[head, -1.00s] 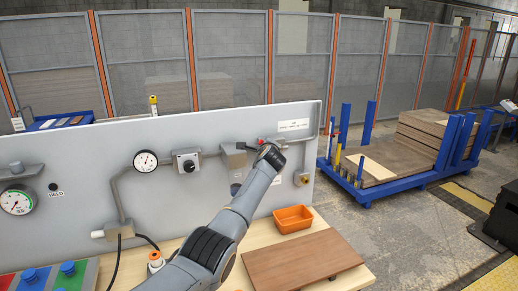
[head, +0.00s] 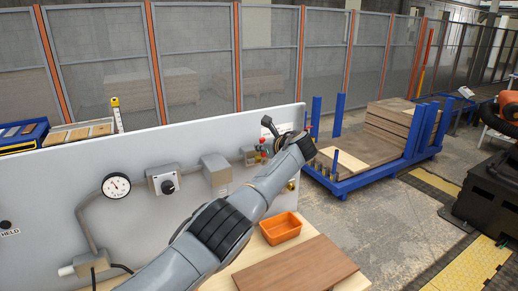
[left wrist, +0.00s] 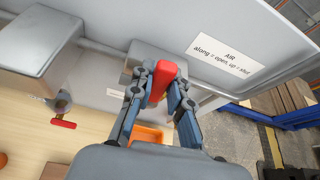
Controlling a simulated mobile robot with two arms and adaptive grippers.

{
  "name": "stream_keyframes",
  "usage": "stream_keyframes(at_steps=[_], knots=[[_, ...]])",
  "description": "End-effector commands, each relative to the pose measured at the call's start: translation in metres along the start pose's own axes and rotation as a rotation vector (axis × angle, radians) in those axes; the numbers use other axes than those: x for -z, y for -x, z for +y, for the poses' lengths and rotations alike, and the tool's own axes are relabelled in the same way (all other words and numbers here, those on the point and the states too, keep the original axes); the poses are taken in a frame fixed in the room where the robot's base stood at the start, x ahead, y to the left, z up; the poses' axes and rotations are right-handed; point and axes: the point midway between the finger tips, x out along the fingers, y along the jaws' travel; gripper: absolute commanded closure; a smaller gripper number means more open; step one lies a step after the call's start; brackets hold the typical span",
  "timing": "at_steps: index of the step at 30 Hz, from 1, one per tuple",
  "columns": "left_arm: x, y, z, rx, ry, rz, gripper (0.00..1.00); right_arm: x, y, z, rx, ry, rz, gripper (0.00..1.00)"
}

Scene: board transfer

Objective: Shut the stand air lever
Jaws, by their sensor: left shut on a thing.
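The stand air lever has a red handle (left wrist: 164,74) and sits between the fingers of my left gripper (left wrist: 160,84) in the left wrist view. The gripper is shut on it, with a finger on each side. The handle's lower part and pivot are partly hidden by the fingers. A white label (left wrist: 226,54) beside it reads AIR, along open, up shut. In the head view, my left arm reaches across the grey panel (head: 130,150) to its right end, and the wrist hides most of the grip. I cannot tell the lever's exact angle. My right gripper is not in view.
A second small red handle (left wrist: 63,124) shows at the left in the wrist view. An orange bin (head: 281,228) and a brown board (head: 297,268) lie on the bench below my arm. A gauge (head: 116,186) and a switch box (head: 163,180) are on the panel.

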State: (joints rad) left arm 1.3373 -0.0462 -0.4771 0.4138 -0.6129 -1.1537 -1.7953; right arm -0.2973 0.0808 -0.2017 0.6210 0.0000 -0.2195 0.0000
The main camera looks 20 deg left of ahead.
Motion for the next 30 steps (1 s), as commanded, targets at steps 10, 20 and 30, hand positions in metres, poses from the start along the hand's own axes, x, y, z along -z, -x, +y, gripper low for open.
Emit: stream_keyframes(at_steps=[10, 20, 30], knots=[[0.005, 0.001, 0.001, -0.034, -0.082, 0.005, 1.00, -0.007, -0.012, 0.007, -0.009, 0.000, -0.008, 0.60], [0.006, 0.001, 0.002, -0.051, -0.121, 0.008, 1.00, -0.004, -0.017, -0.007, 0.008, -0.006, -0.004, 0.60], [0.007, 0.001, 0.002, -0.054, -0.128, 0.010, 1.00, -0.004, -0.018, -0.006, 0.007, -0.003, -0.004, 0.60]])
